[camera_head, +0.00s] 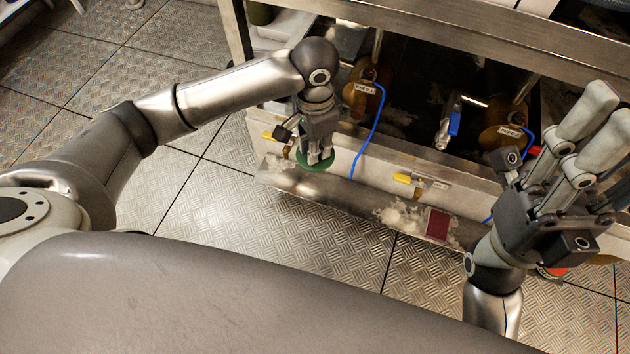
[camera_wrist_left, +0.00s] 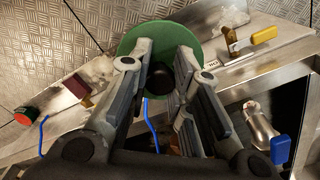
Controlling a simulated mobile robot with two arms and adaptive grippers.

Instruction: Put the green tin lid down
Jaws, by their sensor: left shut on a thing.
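The green tin lid (camera_head: 318,165) is a round disc at the left end of the metal ledge. It also shows in the left wrist view (camera_wrist_left: 200,45), with a dark knob at its middle between the fingers. My left gripper (camera_head: 318,155) points down and is shut on the lid. The lid is over or close above the ledge; I cannot tell whether it touches. My right gripper (camera_head: 610,112) points up at the right of the head view, its fingers apart and nothing between them.
The metal ledge (camera_head: 335,190) carries white crystals (camera_head: 400,215) and a dark red block (camera_head: 438,224). Yellow-handled valves (camera_head: 403,179), a blue-handled valve (camera_head: 454,122) and a blue cable (camera_head: 369,140) are close by. A steel frame rail (camera_head: 460,25) runs above.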

